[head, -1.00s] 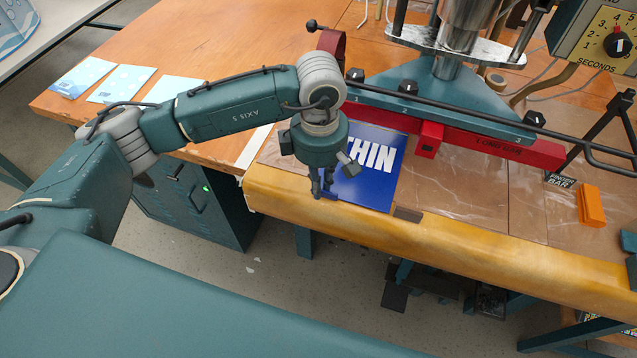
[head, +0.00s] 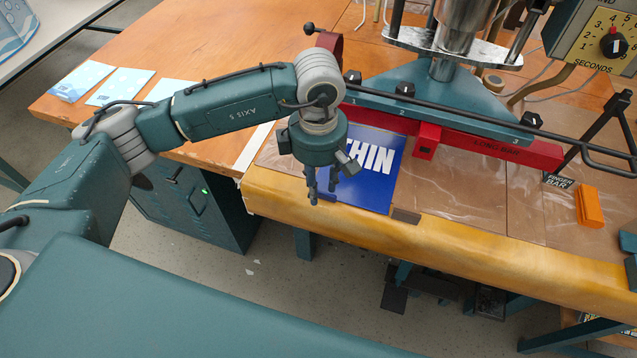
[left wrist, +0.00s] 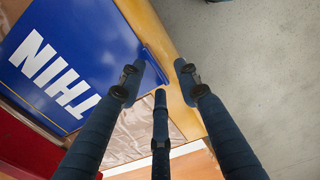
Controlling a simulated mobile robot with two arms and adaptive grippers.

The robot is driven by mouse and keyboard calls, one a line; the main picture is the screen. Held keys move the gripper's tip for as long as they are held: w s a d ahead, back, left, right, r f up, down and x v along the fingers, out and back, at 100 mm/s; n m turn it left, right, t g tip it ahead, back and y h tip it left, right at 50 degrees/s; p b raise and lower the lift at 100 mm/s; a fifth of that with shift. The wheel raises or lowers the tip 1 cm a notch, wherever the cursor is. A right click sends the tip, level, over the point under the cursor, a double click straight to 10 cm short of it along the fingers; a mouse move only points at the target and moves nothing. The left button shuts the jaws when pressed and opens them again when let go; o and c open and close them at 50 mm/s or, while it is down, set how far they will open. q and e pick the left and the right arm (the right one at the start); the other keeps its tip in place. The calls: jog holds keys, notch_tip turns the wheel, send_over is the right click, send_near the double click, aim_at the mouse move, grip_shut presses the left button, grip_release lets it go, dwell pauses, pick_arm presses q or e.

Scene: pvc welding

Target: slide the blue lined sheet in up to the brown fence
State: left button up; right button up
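The blue sheet (head: 372,178) lies flat on the press bed, with white block letters on it. The far part is hidden under the red bar, and the left part is behind my left gripper (head: 321,192). In the left wrist view the sheet (left wrist: 98,38) has a raised blue lip at its near edge, beside the fingertips. My left gripper (left wrist: 160,78) has its fingers apart there, with nothing clearly held. A small brown block (head: 406,215) sits by the sheet's near right corner; I cannot tell whether it is the fence. My right gripper is not in view.
The press's red bar (head: 485,146) and teal head (head: 440,98) stand over the bed. A yellow-brown padded edge (head: 470,245) runs along the front. An orange block (head: 589,207) is at the right. Pale blue sheets (head: 120,87) lie at the far left.

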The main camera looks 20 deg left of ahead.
pick_arm(q)
jog(key=shift+s+r+p, duration=0.2)
jog(key=shift+r+p, duration=0.05)
jog(key=shift+r, duration=0.4)
jog(key=shift+s+r+p, duration=0.15)
jog(key=shift+r+p, duration=0.05)
jog(key=shift+r, duration=0.4)
jog(key=s+r+p, duration=0.1)
jog(key=s+r, duration=0.2)
jog(key=s, duration=0.5)
jog(key=shift+a+p, duration=0.15)
jog(key=shift+p, duration=0.15)
jog(key=shift+s+f, duration=0.1)
